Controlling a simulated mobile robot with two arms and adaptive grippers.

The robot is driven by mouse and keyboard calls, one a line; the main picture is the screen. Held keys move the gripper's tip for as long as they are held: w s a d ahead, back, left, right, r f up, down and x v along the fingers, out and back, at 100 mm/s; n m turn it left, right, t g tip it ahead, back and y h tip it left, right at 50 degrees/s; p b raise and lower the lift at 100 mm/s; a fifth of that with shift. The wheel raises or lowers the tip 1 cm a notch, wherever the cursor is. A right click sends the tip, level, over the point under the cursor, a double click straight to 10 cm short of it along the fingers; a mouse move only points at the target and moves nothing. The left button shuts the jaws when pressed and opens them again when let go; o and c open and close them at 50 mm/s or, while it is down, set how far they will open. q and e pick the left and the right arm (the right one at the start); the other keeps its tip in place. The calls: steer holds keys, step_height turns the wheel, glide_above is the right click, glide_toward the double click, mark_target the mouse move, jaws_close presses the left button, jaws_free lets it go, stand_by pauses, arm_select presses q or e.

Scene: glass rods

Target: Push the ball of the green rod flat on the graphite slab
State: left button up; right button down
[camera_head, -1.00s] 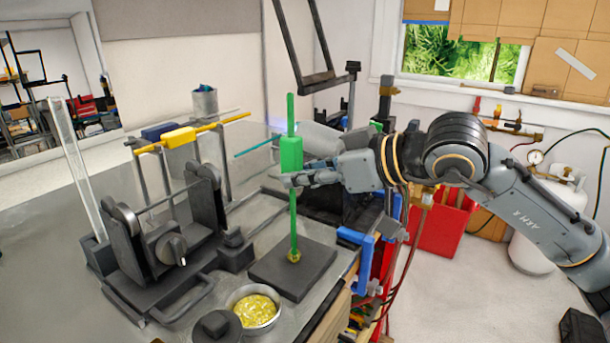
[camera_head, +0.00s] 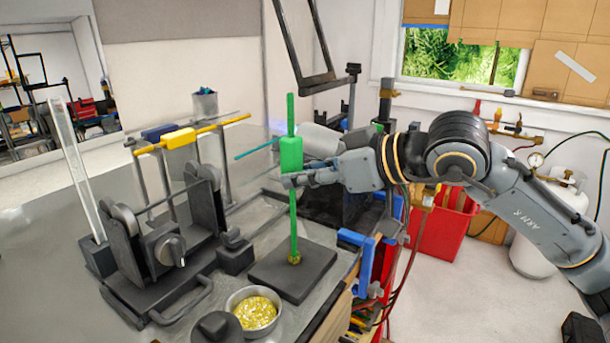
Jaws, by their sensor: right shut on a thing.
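The green rod (camera_head: 293,220) stands upright, with a thick green sleeve (camera_head: 291,154) around its upper part. My right gripper (camera_head: 290,181) is shut on the green rod at the lower end of the sleeve. The ball (camera_head: 294,259), a small yellowish lump, is at the rod's bottom end. It is down at the dark graphite slab (camera_head: 275,282) and appears to touch it; I cannot tell how flat it is. The slab lies near the table's right edge. My left gripper is not in view.
A dark fixture with a knob (camera_head: 170,249) stands left of the slab. A bowl of yellow bits (camera_head: 256,310) is in front of it. Behind, a rack holds a yellow-sleeved rod (camera_head: 179,138) and a blue-sleeved one (camera_head: 158,132). A blue clamp (camera_head: 362,250) is at the table's right edge.

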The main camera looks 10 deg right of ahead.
steer(key=b, duration=0.2)
steer(key=shift+f+b, duration=0.1)
steer(key=shift+b, duration=0.2)
stand_by(2.9)
step_height(320, 180, up, 12)
steer(key=p, duration=0.8)
